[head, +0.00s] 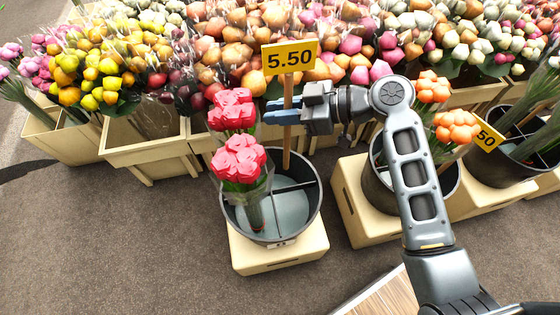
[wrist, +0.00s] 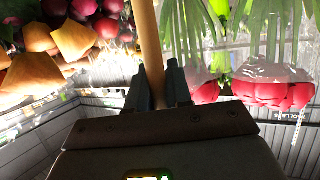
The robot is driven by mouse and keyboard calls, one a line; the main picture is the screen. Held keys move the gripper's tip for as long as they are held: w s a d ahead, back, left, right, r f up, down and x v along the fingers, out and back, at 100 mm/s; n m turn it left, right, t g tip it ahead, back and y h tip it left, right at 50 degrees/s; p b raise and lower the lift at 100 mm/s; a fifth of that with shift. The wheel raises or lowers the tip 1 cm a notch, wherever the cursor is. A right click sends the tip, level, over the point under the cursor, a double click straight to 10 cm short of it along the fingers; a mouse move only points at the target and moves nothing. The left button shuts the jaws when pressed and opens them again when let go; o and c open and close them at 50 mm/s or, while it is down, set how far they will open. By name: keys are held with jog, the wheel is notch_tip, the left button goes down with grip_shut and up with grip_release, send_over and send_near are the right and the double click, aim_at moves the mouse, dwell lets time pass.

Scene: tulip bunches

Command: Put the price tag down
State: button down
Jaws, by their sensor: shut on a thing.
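The price tag (head: 290,57) is a yellow "5.50" sign on an upright wooden stick (head: 287,125). My gripper (head: 284,110) is shut on the stick below the sign. The stick's lower end reaches into the dark round bucket (head: 316,205) in the head view; whether it touches the bucket floor I cannot tell. In the wrist view the stick (wrist: 149,40) stands between my fingers (wrist: 157,85), and the sign is out of view. Red flower bunches (head: 240,160) stand in the left part of the divided bucket.
The bucket stands on a cream crate (head: 280,262). A second dark bucket (head: 375,180) with orange flowers (head: 456,127) is to the right, partly behind my arm. Another price tag (head: 489,136) is beyond it. Crates of tulips (head: 150,150) line the back. Grey floor (head: 120,240) is clear at front left.

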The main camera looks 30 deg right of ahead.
notch_tip(320, 180, down, 17)
jog(key=b, duration=0.5)
jog(key=shift+f, duration=0.2)
jog(key=shift+f+b, duration=0.15)
jog(key=shift+b, duration=0.2)
jog(key=c, duration=1)
grip_release()
jog(key=shift+c, duration=0.2)
jog(key=p+v, duration=0.2)
jog(key=v, duration=0.5)
jog(key=shift+s+d+r, duration=0.15)
jog(key=shift+s+r, duration=0.1)
